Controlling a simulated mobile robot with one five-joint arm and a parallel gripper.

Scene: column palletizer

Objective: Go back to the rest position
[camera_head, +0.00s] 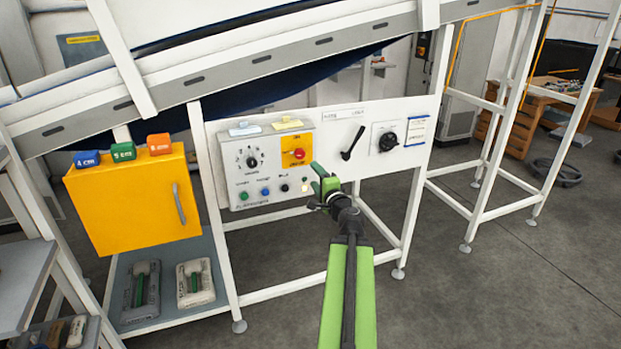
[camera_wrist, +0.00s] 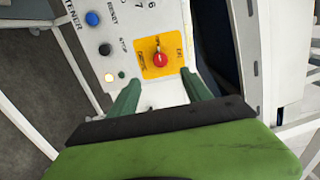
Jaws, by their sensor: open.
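My gripper (camera_head: 322,178) is at the end of my green arm, in front of the right side of the control box (camera_head: 235,158). In the wrist view my gripper (camera_wrist: 162,92) has its two green fingers apart with nothing between them. Beyond the fingertips is a red knob on a yellow plate (camera_wrist: 150,64); the same knob (camera_head: 299,154) shows just above and left of the gripper in the head view. I cannot tell whether a finger touches the box.
A white panel (camera_head: 415,155) carries a black lever (camera_head: 352,143) and a black rotary switch (camera_head: 388,141). A yellow cabinet (camera_head: 130,205) with coloured blocks on top stands left. White frame legs surround the panel. Open grey floor (camera_head: 480,290) lies at right.

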